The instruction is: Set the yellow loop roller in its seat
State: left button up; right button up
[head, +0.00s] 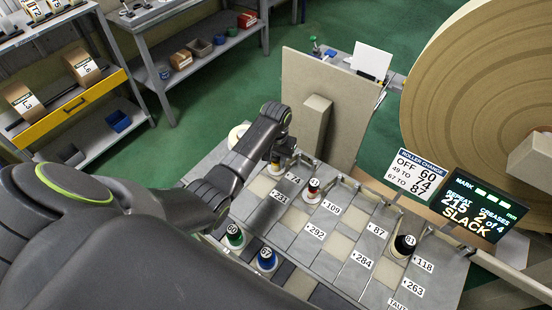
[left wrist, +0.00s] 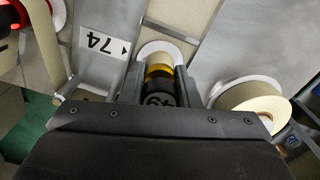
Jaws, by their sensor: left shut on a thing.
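The yellow loop roller (left wrist: 158,72) is between the fingers of my left gripper (left wrist: 160,92) in the left wrist view. It has a yellow band, a black part with a partly hidden number that looks like 49, and a pale flanged end. In the head view, my left gripper (head: 277,152) is at the back left of the grey panel, near the 74 label (head: 293,179). Only a little of the roller (head: 275,167) shows below the fingers there. I cannot tell whether it touches the panel. My right gripper is not in view.
A red-banded roller (head: 313,188) stands right of my left gripper. A green roller (head: 234,236), a blue roller (head: 267,259) and a black roller (head: 404,245) stand elsewhere on the panel. A cream roll (left wrist: 250,104) lies close by. A beige upright board (head: 335,105) rises behind.

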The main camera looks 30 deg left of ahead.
pick_arm(q)
jog(key=o, duration=1)
jog(key=shift+f, duration=0.1)
jog(key=shift+o, duration=0.2)
notch_tip(320, 180, up, 9)
jog(key=shift+w+r+b, duration=0.1)
jog(key=shift+r+b, duration=0.05)
jog(key=shift+b, duration=0.75)
jog(key=shift+r+p, duration=0.65)
jog(key=shift+r, duration=0.3)
jog(key=shift+r+p, duration=0.6)
jog(key=shift+p, duration=0.05)
